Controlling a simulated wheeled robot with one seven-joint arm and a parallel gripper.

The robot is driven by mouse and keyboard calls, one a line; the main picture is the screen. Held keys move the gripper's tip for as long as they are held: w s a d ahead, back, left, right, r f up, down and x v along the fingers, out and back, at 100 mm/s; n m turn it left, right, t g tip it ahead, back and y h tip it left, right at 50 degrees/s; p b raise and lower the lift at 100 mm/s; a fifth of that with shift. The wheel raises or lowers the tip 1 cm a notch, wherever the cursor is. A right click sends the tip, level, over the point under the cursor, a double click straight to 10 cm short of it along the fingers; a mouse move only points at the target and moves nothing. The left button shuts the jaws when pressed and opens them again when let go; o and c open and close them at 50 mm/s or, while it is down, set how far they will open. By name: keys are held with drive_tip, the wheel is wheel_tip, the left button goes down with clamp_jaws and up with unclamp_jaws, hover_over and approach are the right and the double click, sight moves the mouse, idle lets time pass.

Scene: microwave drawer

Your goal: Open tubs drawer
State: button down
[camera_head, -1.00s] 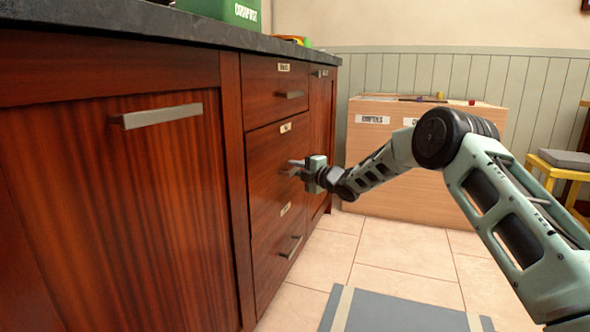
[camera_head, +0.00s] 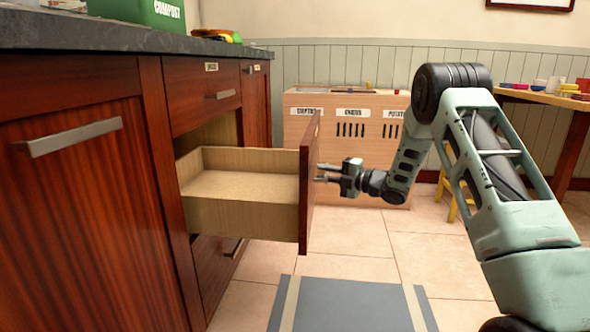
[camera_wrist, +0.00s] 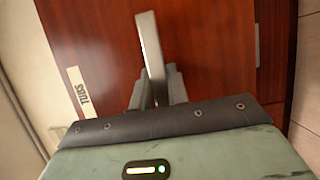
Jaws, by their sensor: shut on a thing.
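The tubs drawer (camera_head: 240,215) is the middle drawer of a dark red wooden cabinet. In the head view it stands pulled well out, and its pale wooden inside shows empty where I can see it. In the wrist view its front (camera_wrist: 95,40) bears a white label reading TUBS (camera_wrist: 77,92). My gripper (camera_head: 322,173) is at the outer face of the drawer front. In the wrist view my gripper (camera_wrist: 157,88) is shut on the metal bar handle (camera_wrist: 150,45), with one finger on each side of it.
A shut drawer (camera_head: 203,95) is above and another (camera_head: 215,265) below. A cupboard door with a bar handle (camera_head: 75,138) is at the left. A wooden bin cabinet (camera_head: 345,150) stands behind, and a table (camera_head: 545,98) at the right. A grey mat (camera_head: 350,305) lies on the tiled floor.

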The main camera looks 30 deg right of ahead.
drive_tip(key=s+d, duration=0.5)
drive_tip(key=d, duration=0.2)
drive_tip(key=c, duration=1.4)
unclamp_jaws()
drive_tip(key=shift+o, duration=0.2)
drive_tip(key=shift+p, duration=0.3)
drive_tip(key=p+v, duration=0.5)
drive_tip(key=v, duration=1.2)
drive_tip(key=shift+s+p, duration=0.2)
drive_tip(key=shift+p, duration=0.15)
